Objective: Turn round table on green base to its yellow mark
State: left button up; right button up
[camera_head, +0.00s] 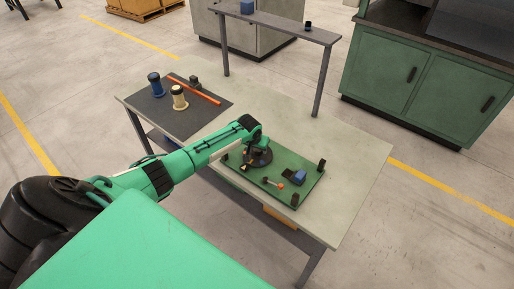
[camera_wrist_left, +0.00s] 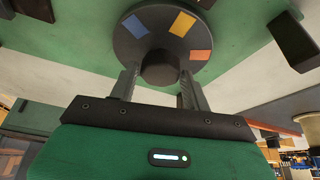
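The round table (camera_head: 262,161) is a dark disc on the green base (camera_head: 308,173). In the left wrist view the disc (camera_wrist_left: 123,48) carries blue, yellow and orange patches, with a dark round hub (camera_wrist_left: 160,68) at its middle. The yellow patch (camera_wrist_left: 182,24) lies beyond the hub, slightly right. My left gripper (camera_head: 254,143) is over the disc and partly hides it in the head view. In the left wrist view its fingers (camera_wrist_left: 159,78) are apart, one on each side of the hub, with narrow gaps visible. My right gripper is out of view.
The green base also bears a blue block (camera_head: 299,176), an orange-knobbed lever (camera_head: 281,185) and dark corner posts (camera_head: 321,165). A dark mat (camera_head: 206,117) holds a blue spool (camera_head: 155,84), a cream spool (camera_head: 179,97) and an orange bar (camera_head: 195,90). The table's right side is clear.

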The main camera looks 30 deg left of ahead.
pick_arm(q)
jog(key=shift+o, duration=1.1)
jog(key=b+v, duration=0.2)
jog(key=v, duration=1.1)
jog(key=shift+r+b, duration=0.3)
jog(key=shift+r, duration=0.1)
jog(key=shift+s+d, duration=0.1)
